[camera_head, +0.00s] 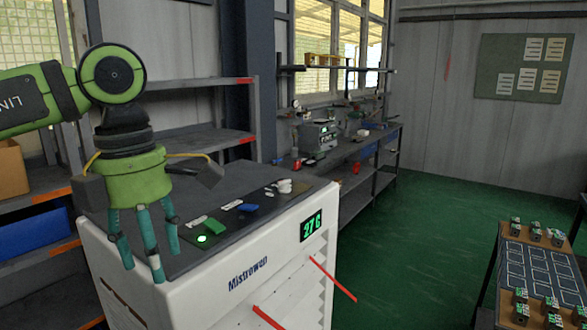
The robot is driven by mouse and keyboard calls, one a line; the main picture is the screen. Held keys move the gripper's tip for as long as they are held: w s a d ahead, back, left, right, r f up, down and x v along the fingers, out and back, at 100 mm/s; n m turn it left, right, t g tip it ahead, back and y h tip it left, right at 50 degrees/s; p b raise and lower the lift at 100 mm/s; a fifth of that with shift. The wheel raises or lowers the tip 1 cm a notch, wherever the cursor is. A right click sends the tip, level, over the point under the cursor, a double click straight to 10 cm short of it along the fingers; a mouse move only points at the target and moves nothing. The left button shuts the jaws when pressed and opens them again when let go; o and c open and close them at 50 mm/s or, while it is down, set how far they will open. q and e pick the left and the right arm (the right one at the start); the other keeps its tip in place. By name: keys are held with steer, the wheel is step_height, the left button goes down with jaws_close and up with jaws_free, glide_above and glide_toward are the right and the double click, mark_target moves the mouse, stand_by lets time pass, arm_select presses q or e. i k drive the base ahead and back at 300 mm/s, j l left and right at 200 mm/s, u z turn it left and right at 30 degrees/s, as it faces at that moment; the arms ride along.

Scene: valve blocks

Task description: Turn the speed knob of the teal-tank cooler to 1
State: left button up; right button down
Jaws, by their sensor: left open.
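A white cooler (240,285) marked "Mistrowan" stands in front of me, with a dark top panel and a green-digit display (311,226). A green control (215,227), a blue control (249,208) and a small white knob-like part (285,186) sit in a row on the top. A green light glows beside the green control. I cannot read a knob setting, and no teal tank shows. My left gripper (146,252) is open and empty, its teal fingers pointing down over the left part of the cooler top, left of the controls. My right gripper is out of view.
Red ribbons (333,279) stick out from the cooler's front. Shelves (200,92) stand behind on the left, and a cluttered workbench (350,150) runs along the back. A table with several small blocks (540,262) is at right. Green floor between is clear.

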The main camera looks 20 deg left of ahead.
mark_target(284, 185)
steer(key=i, duration=1.6)
